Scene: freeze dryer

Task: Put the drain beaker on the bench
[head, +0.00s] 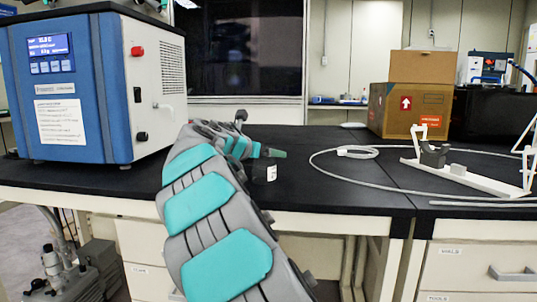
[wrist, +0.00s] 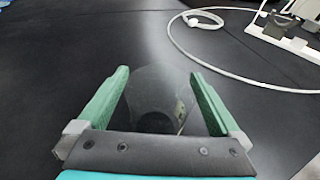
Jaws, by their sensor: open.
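The drain beaker (wrist: 152,100) is a clear, dark-looking glass vessel between the two green fingers of my gripper (wrist: 158,76) in the wrist view. A small pale mark shows on its right side. In the head view the beaker (head: 264,173) stands on the black bench (head: 340,190), right of the freeze dryer and near the front edge, with a white label. My gripper (head: 268,152) is at its upper part, fingers apart on either side of it. Its far side and part of its base are hidden.
The blue and white freeze dryer (head: 90,85) stands at the left. A pale hose (head: 330,172) loops over the bench at right, near a white stand (head: 465,178) with a grey clamp. A cardboard box (head: 408,108) is at the back right. Bench around the beaker is clear.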

